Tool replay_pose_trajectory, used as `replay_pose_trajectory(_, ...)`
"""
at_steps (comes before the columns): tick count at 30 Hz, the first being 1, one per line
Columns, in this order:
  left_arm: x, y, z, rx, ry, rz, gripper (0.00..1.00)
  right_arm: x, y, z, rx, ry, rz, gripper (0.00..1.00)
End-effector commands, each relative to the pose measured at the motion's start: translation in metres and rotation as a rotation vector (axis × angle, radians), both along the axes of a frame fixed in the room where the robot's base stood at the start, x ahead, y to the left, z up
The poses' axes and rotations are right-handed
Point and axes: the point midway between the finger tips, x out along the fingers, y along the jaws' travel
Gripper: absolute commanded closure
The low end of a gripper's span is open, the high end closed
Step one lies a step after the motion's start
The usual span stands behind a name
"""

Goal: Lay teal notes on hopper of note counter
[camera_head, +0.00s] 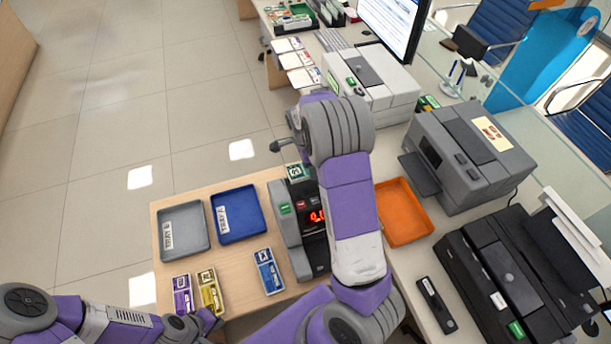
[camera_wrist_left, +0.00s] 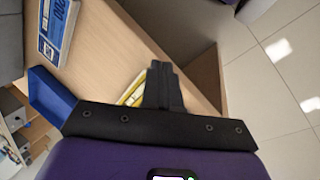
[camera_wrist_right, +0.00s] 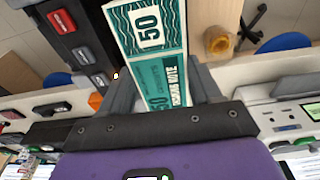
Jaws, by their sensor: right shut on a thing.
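The teal notes (camera_wrist_right: 150,45), marked 50, stick out from my right gripper (camera_wrist_right: 163,92), which is shut on them in the right wrist view. In the head view a small teal patch (camera_head: 296,172) of them shows at the far end of the note counter (camera_head: 287,226). The counter is grey and black with a red lit display. My right forearm covers its right side, so I cannot tell whether the notes touch the hopper. My left gripper (camera_head: 206,318) is low at the table's front, near the yellow notes (camera_head: 210,291); its fingers (camera_wrist_left: 164,85) are together and empty.
Grey (camera_head: 183,229) and blue (camera_head: 238,214) trays lie on the wooden table left of the counter. Purple notes (camera_head: 182,295) and blue notes (camera_head: 267,271) lie in front. An orange tray (camera_head: 404,212) and grey printer (camera_head: 468,160) stand right.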

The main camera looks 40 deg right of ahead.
Motion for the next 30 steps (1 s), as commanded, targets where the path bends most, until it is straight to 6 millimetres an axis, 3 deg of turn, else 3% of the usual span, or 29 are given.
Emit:
replay_pose_trajectory(3, 0.000, 0.000, -0.003, 0.000, 0.001, 0.000, 1.00, -0.001, -0.001, -0.024, 0.000, 0.003, -0.001, 0.75)
replay_pose_trajectory(11, 0.000, 0.000, -0.004, 0.000, 0.000, 0.000, 1.00, 0.000, 0.000, -0.047, 0.000, 0.001, 0.000, 0.75)
replay_pose_trajectory(16, 0.000, 0.000, -0.006, 0.000, 0.000, 0.000, 1.00, -0.001, 0.000, -0.071, 0.001, 0.002, 0.000, 0.75)
replay_pose_trajectory(29, 0.000, 0.000, -0.010, 0.000, 0.000, 0.000, 1.00, 0.000, 0.000, -0.080, -0.001, -0.002, 0.001, 0.75)
replay_pose_trajectory(30, 0.000, 0.000, -0.009, 0.000, 0.000, 0.000, 1.00, 0.000, 0.000, -0.079, 0.000, -0.001, 0.000, 0.31)
